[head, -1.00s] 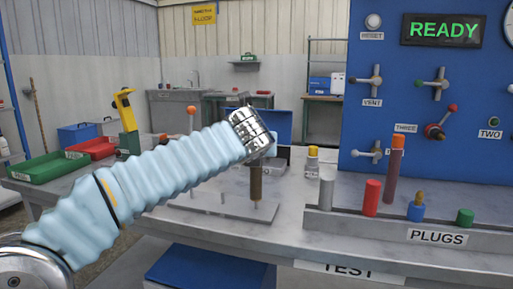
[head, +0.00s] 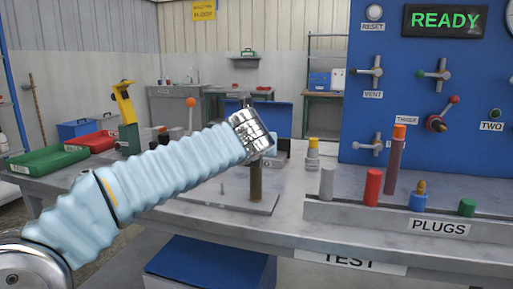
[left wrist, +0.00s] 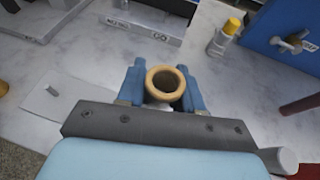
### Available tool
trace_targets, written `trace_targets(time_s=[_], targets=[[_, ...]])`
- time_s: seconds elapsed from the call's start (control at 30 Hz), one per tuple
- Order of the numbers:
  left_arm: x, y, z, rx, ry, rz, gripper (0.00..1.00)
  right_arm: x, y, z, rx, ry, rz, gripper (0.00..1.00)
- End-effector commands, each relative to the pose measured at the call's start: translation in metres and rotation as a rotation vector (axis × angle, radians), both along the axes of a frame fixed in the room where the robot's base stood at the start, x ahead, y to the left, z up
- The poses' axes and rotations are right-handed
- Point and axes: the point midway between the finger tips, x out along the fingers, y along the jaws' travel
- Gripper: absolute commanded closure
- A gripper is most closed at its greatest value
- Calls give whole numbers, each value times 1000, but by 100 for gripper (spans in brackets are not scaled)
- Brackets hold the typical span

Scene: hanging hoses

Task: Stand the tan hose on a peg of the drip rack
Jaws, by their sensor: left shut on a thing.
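My left gripper (left wrist: 161,85), with blue fingers, is shut on the tan hose (left wrist: 151,84). In the left wrist view the hose's round open top end shows between the fingers. In the head view the hose (head: 256,182) hangs upright and brown below my left gripper (head: 266,147), over the drip rack's grey plate (head: 208,195). Its lower end is at or very near the plate; I cannot tell whether it is around a peg. A bare short peg (left wrist: 53,90) stands on the plate in the left wrist view. My right gripper is not in view.
The plugs rack (head: 330,212) at the right holds several coloured upright pieces in front of the blue panel (head: 430,120). A yellow-capped bottle (head: 313,152) stands behind. Green (head: 45,162) and red (head: 90,143) trays lie at the left.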

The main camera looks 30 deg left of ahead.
Motion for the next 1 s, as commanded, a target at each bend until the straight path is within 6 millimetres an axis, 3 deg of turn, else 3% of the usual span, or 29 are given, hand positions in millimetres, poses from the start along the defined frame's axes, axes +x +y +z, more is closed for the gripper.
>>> trace_targets(time_s=[0.03, 0.07, 0.23, 0.6, 0.77, 1.0], targets=[[0, 0, -2, 0, 0, 0, 95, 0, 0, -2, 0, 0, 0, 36], [0, 0, -1, 0, -1, 0, 60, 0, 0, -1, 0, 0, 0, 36], [0, 0, -1, 0, 0, 0, 35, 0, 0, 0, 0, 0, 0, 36], [-1, 0, 0, 0, 0, 0, 35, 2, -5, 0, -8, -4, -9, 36], [-26, -12, 12, -1, -3, -2, 35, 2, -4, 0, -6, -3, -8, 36], [-77, -36, 36, -1, -4, -2, 35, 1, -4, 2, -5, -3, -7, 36]])
